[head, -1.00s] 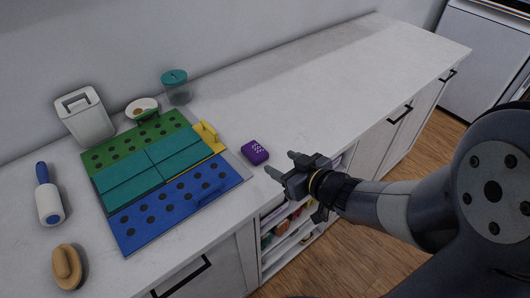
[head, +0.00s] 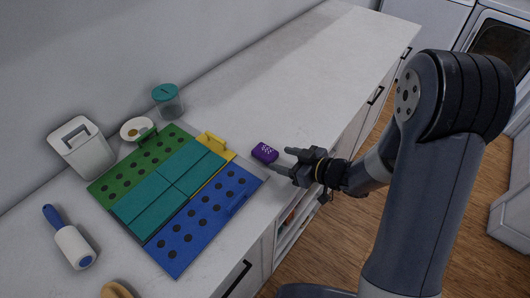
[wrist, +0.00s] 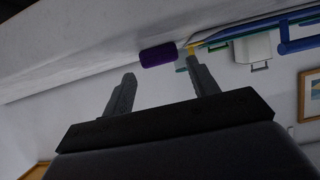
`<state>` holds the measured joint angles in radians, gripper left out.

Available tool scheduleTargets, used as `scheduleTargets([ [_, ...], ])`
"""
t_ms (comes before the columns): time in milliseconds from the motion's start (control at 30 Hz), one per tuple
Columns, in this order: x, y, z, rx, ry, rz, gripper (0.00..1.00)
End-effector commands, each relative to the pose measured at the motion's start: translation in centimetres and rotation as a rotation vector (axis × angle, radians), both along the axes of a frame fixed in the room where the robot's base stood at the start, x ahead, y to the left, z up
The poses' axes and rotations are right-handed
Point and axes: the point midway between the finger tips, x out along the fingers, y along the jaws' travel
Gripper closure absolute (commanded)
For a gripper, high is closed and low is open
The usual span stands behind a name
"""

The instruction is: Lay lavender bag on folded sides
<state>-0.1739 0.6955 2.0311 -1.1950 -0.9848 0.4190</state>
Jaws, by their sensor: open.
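The purple lavender bag (head: 265,152), with a pale pattern on top, lies on the white counter right of the folding board. It also shows in the wrist view (wrist: 158,55), beyond and between my fingertips. My gripper (head: 283,160) is open and empty, its fingers pointing at the bag from the counter's front side. The fingers look close to the bag; contact cannot be told. The folding board has a green panel (head: 128,177), a blue panel (head: 200,225) and a yellow tab piece (head: 212,165). Teal folded sides (head: 165,180) lie flat across its middle.
A white bin (head: 82,150), a small dish (head: 138,129) and a teal-lidded jar (head: 167,100) stand behind the board. A lint roller (head: 72,243) and a brush (head: 116,290) lie left. The counter (head: 320,70) is clear beyond the bag.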

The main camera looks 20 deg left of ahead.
Motion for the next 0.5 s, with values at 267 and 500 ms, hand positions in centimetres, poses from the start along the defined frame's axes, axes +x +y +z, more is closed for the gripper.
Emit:
scheduleTargets([
  [267, 1.0, 2.7, -0.7, -0.001, 0.000, 0.002, 0.44],
  [500, 1.9, 4.7, -1.7, 0.000, 0.000, -0.001, 0.44],
])
